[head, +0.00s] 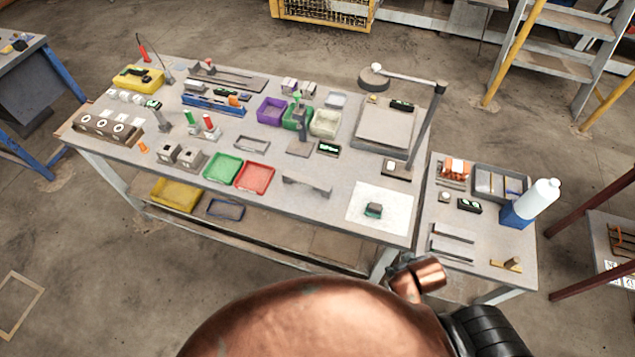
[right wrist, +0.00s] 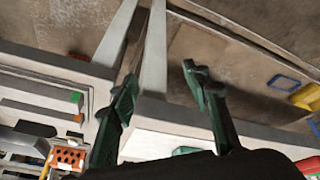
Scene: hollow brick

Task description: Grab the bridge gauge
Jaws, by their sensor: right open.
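A grey bar with a low foot at each end, which looks like the bridge gauge (head: 307,184), stands near the front edge of the main workbench in the head view. It is between the red tray and the white sheet. I cannot make it out in the right wrist view. My right gripper (right wrist: 159,75) shows two dark green fingers spread apart with nothing between them. Behind them are the bench's pale leg and the floor, so it is away from the gauge. I cannot see my right fingers in the head view. My left gripper is not in view.
A red tray (head: 255,177) and a green tray (head: 223,167) lie left of the gauge. A white sheet (head: 378,214) with a small dark block is to its right. A side table (head: 480,255) with a white bottle (head: 543,196) adjoins the bench. My copper-coloured arm fills the bottom.

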